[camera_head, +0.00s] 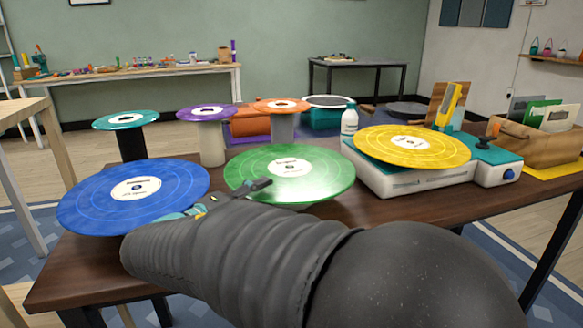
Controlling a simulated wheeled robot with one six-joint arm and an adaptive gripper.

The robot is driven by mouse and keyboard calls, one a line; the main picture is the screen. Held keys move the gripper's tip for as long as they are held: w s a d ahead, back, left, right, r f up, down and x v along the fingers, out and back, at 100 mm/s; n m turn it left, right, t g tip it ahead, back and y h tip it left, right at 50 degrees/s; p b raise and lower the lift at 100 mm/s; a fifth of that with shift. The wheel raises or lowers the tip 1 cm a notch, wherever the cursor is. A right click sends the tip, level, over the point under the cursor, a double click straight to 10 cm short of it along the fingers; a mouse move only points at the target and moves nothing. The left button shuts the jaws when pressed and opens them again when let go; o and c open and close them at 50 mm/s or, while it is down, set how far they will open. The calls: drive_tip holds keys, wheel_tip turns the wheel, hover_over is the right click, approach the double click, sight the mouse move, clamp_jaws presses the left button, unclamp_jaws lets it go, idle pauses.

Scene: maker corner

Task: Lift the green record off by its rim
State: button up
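The green record (315,178) with a white label lies flat in the middle of the dark wooden table; what bears it is hidden. My gripper (240,192) reaches in from the front, at the green record's left front rim. A dark finger overlaps that rim in the picture; I cannot tell whether it touches. The rest of the gripper is largely hidden behind my arm, so its opening does not show.
A blue record (90,205) lies close on the left. A yellow record (425,150) sits on a white turntable (410,182) at right. Teal (108,122), purple (190,113) and orange (262,104) records top stands behind. A white bottle (349,122) stands behind the green record.

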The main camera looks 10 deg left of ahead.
drive_tip(key=shift+x, duration=1.2)
clamp_jaws()
drive_tip(key=shift+r, duration=0.1)
